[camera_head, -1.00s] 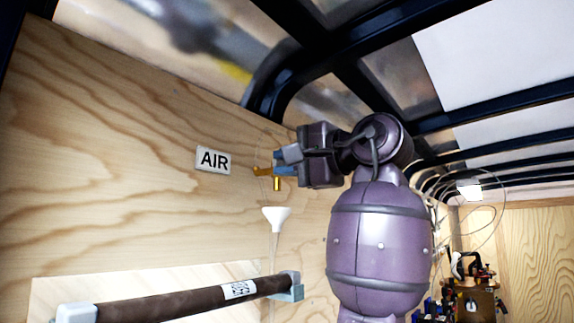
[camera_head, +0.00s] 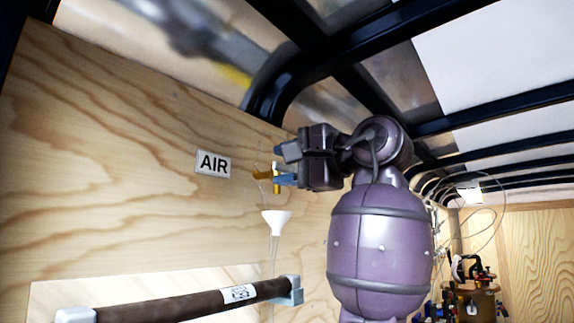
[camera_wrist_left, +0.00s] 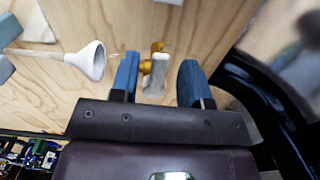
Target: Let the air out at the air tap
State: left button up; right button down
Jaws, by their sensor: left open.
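The brass air tap (camera_head: 262,175) sticks out from the plywood wall, to the right of the AIR sign (camera_head: 213,164). In the left wrist view the tap (camera_wrist_left: 147,66) has a pale, stubby handle (camera_wrist_left: 156,77). My left gripper (camera_head: 284,166) is at the tap with its blue fingers apart. In the left wrist view the handle shows between the two fingers of the gripper (camera_wrist_left: 159,62), with space on either side. I cannot tell whether a finger touches the tap. My right gripper is not in view.
A white funnel (camera_head: 276,222) with a clear tube hangs just below the tap; it also shows in the left wrist view (camera_wrist_left: 88,62). A dark pipe (camera_head: 175,305) in grey brackets runs along the wall lower down. A black roof frame (camera_head: 300,85) passes close above my arm.

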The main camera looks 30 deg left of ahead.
pick_arm(q)
jog(key=s+d+b, duration=0.1)
jog(key=d, duration=0.9)
jog(key=shift+s+d+b, duration=0.25)
jog(key=shift+d+b, duration=0.1)
jog(key=shift+d, duration=0.05)
